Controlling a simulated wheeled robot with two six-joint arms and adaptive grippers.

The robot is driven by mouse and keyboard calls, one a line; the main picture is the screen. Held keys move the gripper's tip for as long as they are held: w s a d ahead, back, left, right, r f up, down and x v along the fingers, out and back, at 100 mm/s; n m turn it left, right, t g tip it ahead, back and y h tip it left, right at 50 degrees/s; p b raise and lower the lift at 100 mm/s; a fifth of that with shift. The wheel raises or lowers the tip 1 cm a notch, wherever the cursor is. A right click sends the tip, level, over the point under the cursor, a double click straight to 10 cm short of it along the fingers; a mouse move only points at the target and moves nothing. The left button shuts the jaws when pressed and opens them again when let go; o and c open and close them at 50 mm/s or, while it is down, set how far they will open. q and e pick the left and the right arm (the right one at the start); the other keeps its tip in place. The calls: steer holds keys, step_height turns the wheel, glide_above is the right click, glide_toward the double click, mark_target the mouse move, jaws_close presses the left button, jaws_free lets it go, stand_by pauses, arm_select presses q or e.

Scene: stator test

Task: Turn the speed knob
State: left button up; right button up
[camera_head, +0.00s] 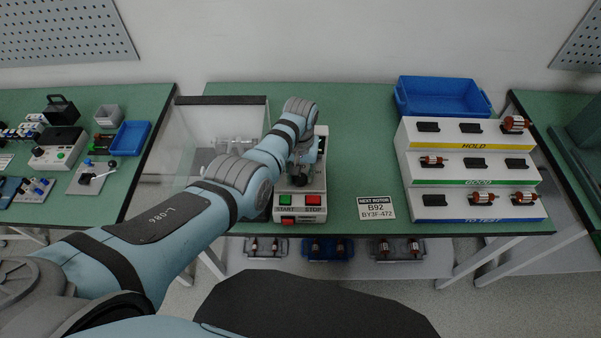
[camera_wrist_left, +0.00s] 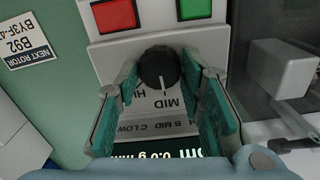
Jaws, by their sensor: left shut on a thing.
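The speed knob (camera_wrist_left: 158,67) is a round black dial with a white pointer line, seen in the left wrist view on a light panel. Upside-down "MID" and "HI" labels show beside it. The pointer faces the "MID" label in that view. My left gripper (camera_wrist_left: 160,72) is shut on the knob, with a green-padded finger on each side. In the head view, my left gripper (camera_head: 301,172) reaches down over the test machine (camera_head: 312,187) and largely hides the knob. My right gripper is in neither view.
A green START button (camera_head: 285,199) and a red STOP button (camera_head: 313,200) sit close to the knob. A clear-walled enclosure (camera_head: 205,125) stands left of the machine. A "NEXT ROTOR B92" card (camera_head: 376,209), a rotor rack (camera_head: 410,180) and a blue bin (camera_head: 445,97) are to the right.

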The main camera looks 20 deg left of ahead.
mark_target(301, 177)
arm_select(q)
steer(key=shift+m, duration=0.3)
steer(key=o, duration=1.2)
steer(key=shift+w, duration=0.1)
steer(key=shift+c, duration=0.2)
step_height(301, 177, up, 12)
steer(key=shift+d, duration=0.1)
